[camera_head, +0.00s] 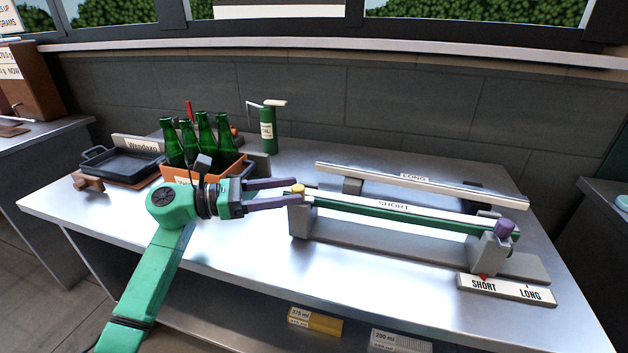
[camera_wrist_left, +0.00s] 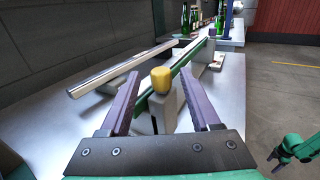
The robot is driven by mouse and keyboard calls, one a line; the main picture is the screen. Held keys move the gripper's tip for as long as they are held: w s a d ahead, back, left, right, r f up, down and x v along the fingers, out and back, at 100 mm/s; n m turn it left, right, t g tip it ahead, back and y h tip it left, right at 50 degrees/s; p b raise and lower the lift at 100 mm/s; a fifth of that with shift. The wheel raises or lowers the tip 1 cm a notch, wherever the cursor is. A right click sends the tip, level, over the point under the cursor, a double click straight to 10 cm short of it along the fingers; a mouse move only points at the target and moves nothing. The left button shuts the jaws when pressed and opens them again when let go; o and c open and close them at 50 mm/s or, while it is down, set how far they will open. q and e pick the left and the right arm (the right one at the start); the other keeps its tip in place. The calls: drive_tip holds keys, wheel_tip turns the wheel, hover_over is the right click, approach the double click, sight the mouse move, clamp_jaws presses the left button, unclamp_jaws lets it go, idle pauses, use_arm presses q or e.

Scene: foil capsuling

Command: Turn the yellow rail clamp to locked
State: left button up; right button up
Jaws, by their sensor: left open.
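The yellow rail clamp (camera_head: 297,189) is a small rounded knob on a grey post at the left end of the front rail marked SHORT (camera_head: 393,204). In the left wrist view the yellow clamp (camera_wrist_left: 162,80) stands upright between the two purple fingers, with gaps on both sides. My left gripper (camera_head: 301,194) reaches in from the left and is open around the clamp, apparently not touching it; it also shows in the left wrist view (camera_wrist_left: 166,90). My right gripper is not in the head view; a green arm part (camera_wrist_left: 297,148) shows at the right of the wrist view.
A rear rail marked LONG (camera_head: 415,178) runs behind the front one. A purple knob (camera_head: 504,228) is at the right end, by a SHORT/LONG plate (camera_head: 507,289). Green bottles (camera_head: 205,143) in an orange crate (camera_head: 232,172) and a dark tray (camera_head: 122,164) stand at left.

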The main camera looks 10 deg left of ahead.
use_arm(q)
drive_tip(key=p+x, duration=0.1)
drive_tip(key=x, duration=0.4)
drive_tip(key=shift+d+r, duration=0.1)
drive_tip(key=shift+r, duration=0.1)
drive_tip(key=shift+w+d+f, duration=0.1)
drive_tip(key=shift+d+f, duration=0.05)
drive_tip(key=shift+d, duration=0.15)
drive_tip(key=shift+c, duration=0.5)
clamp_jaws()
use_arm(e)
drive_tip(key=shift+w+r, duration=0.85)
drive_tip(key=shift+w, duration=0.05)
